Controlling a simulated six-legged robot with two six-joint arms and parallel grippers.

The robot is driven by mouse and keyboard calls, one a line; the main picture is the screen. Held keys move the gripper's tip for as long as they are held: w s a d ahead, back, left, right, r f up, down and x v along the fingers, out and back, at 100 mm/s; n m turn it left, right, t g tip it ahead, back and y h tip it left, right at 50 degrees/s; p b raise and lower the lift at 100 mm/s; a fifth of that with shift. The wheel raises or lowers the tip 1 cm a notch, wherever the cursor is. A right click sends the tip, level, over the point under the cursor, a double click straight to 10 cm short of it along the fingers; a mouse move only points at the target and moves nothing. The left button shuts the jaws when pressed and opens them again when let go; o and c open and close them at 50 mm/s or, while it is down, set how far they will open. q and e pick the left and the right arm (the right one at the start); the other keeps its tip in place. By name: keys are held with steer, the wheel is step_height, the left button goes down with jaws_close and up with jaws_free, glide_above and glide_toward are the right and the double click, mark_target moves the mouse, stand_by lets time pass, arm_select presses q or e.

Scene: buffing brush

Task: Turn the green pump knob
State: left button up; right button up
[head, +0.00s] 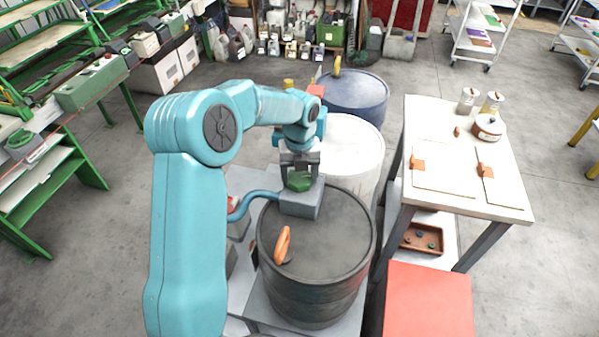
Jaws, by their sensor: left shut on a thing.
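The green pump knob (299,182) sits on top of a grey pump box (301,202) at the back left rim of a dark drum. My left gripper (299,170) comes down on the knob from above and is shut on it. The gripper's fingers hide the upper part of the knob. A blue hose (250,200) runs from the box to the left. My right gripper does not show.
The dark drum (345,232) bears an orange handle (282,244). A white drum (352,150) and a blue drum (355,92) stand behind. A white table (470,198) with pots stands right, a red surface (430,300) at front right. Floor shows beyond the table.

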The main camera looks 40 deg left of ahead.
mark_target(299, 177)
arm_select(q)
steer(key=shift+w+a+r+m, duration=0.1)
steer(key=shift+a+r+m, duration=0.1)
steer(key=shift+m, duration=0.8)
steer(key=shift+d, duration=0.1)
steer(key=o, duration=0.9)
steer(key=shift+o, duration=0.7)
steer(key=shift+f, duration=0.1)
step_height(299, 177, up, 16)
steer(key=shift+r+b, duration=0.2)
steer(key=shift+b, duration=0.15)
steer(key=shift+d, duration=0.1)
